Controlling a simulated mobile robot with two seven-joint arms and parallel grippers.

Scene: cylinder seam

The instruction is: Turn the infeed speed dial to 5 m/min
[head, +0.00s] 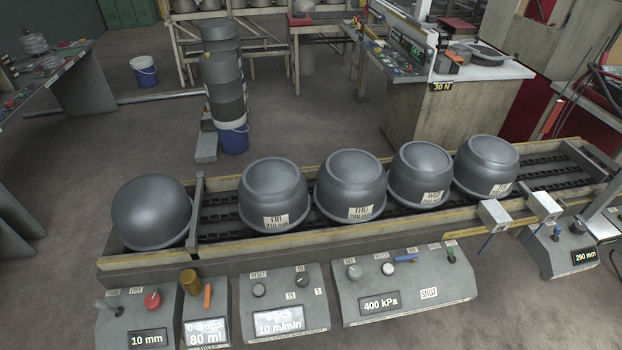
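A grey sloped control panel (280,332) stands at the front, left of centre, below the conveyor. Its lit display (278,320) reads 10 m/min. Two knobs sit on its top: a round grey knob (258,290) on the left and a dark knob (302,279) on the right with small number labels near it. The small lettering is too fine to read surely, so I cannot tell from it which knob is the infeed speed dial. Neither of my grippers is in view.
A conveyor (225,208) carries several grey domed shells behind the panels. A left panel (120,328) reads 10 mm, a narrow one (195,300) 80 ml, a right one (400,300) 400 kPa. An orange stick (207,296) stands close left of the speed panel.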

